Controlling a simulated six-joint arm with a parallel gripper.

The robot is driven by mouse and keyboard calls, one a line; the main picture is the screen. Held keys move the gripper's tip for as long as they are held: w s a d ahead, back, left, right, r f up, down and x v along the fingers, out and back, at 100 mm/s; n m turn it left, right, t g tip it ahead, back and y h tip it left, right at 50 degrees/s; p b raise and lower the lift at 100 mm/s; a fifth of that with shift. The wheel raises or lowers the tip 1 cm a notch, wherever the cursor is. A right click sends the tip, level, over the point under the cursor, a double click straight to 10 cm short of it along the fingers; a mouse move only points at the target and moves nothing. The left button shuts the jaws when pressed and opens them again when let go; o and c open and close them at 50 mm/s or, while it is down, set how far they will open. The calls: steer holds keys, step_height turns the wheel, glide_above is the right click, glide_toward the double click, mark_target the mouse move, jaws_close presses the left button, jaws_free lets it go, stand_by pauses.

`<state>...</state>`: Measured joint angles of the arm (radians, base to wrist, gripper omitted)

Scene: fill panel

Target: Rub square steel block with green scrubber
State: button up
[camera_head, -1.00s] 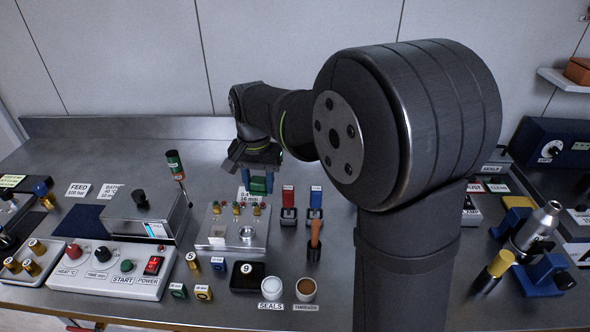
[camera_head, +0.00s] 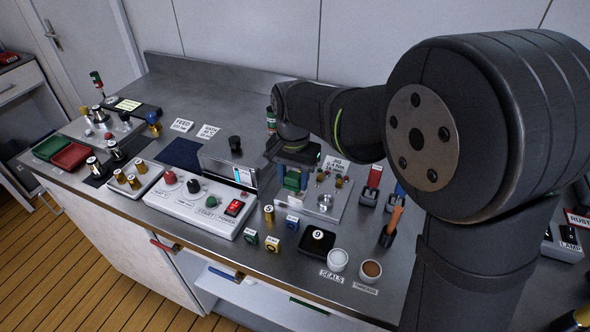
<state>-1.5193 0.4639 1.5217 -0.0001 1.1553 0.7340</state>
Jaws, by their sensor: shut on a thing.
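My gripper (camera_head: 293,182) hangs from the arm in the middle of the picture, its blue fingers pointing down. It is shut on a green block (camera_head: 292,181), which looks like the green scrubber. The scrubber is just left of a flat steel jig plate (camera_head: 335,210) and right of a steel bath box (camera_head: 220,158). I cannot tell its height above the table. I cannot pick out the square steel block with certainty; small steel parts stand on dark bases (camera_head: 115,149) at the left.
A white control panel (camera_head: 183,212) with a red switch lies in front of the bath box. A dark blue mat (camera_head: 181,153) is bare.

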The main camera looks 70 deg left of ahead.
mark_target(294, 189)
steer(key=shift+f, duration=1.95)
steer(key=shift+w+a+f, duration=0.3)
steer(key=shift+f, duration=0.3)
steer(key=shift+c, duration=0.4)
steer(key=shift+w+a+f, duration=0.1)
steer(key=shift+w+a, duration=0.95)
steer(key=shift+w, duration=0.05)
steer(key=shift+s+d, duration=1.4)
steer(key=shift+s, duration=0.05)
steer(key=shift+r, duration=4.1)
